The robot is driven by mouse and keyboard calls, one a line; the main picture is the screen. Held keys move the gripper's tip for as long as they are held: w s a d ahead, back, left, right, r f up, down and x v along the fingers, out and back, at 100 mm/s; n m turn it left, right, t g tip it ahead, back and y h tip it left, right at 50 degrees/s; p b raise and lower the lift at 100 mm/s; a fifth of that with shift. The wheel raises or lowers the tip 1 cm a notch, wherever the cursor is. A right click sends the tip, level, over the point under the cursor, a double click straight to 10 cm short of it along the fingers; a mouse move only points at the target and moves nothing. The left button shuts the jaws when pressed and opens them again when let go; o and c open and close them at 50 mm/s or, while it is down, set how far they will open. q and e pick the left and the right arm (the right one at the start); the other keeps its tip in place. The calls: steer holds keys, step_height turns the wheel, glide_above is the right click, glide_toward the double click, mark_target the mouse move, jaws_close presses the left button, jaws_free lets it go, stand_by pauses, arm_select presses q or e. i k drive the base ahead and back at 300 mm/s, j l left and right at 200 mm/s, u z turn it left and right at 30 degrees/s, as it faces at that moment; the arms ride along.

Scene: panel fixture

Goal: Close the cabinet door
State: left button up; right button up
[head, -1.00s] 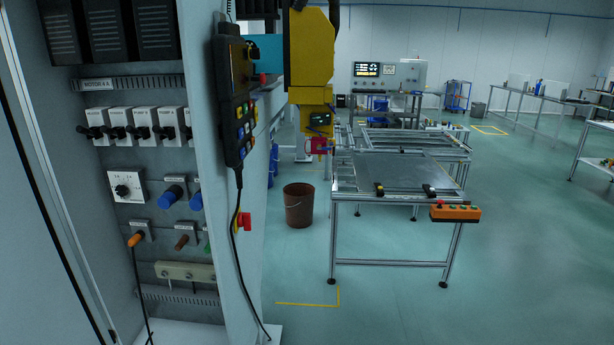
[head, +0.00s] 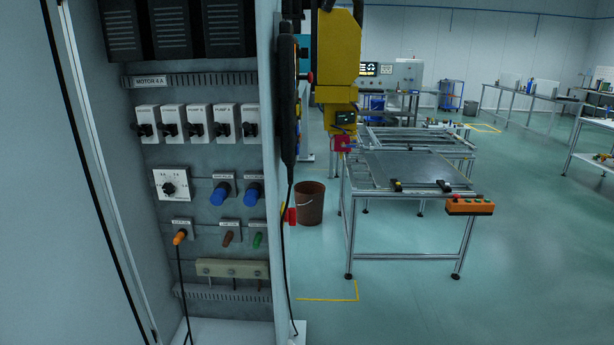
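The electrical cabinet (head: 278,190) stands open on the left in the head view. Its inner panel shows several white switches (head: 196,124), a dial box (head: 172,184), blue connectors (head: 252,193) and an orange plug (head: 180,237) with a black cable. A large flat grey-white panel (head: 62,200) fills the left edge and looks like the cabinet door, standing open; its outer edge is out of view. Neither of my grippers is in view.
A dark pendant (head: 288,100) hangs on the cabinet's right side with its cable. A yellow robot arm (head: 337,60), a brown bucket (head: 309,203) and a metal-frame table (head: 410,172) with an orange button box (head: 470,206) stand to the right. Floor at front right is clear.

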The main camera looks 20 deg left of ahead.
mark_target(67, 279)
steer(key=k+j, duration=0.15)
steer(key=j, duration=0.3)
steer(key=k+j, duration=0.2)
steer(key=j, duration=0.25)
steer(key=k+j, duration=0.15)
steer(key=j, duration=0.3)
steer(key=k+j, duration=0.15)
steer(key=j, duration=0.3)
steer(key=k+j, duration=0.2)
steer(key=j, duration=0.2)
steer(key=k+j, duration=0.15)
steer(key=j, duration=0.3)
steer(key=k+j, duration=0.15)
steer(key=j, duration=0.3)
steer(key=k+j, duration=0.2)
steer(key=j, duration=0.25)
steer(key=i+l, duration=0.15)
steer(key=l, duration=0.15)
steer(key=i+l, duration=0.2)
steer(key=l+z, duration=0.05)
steer(key=l, duration=0.05)
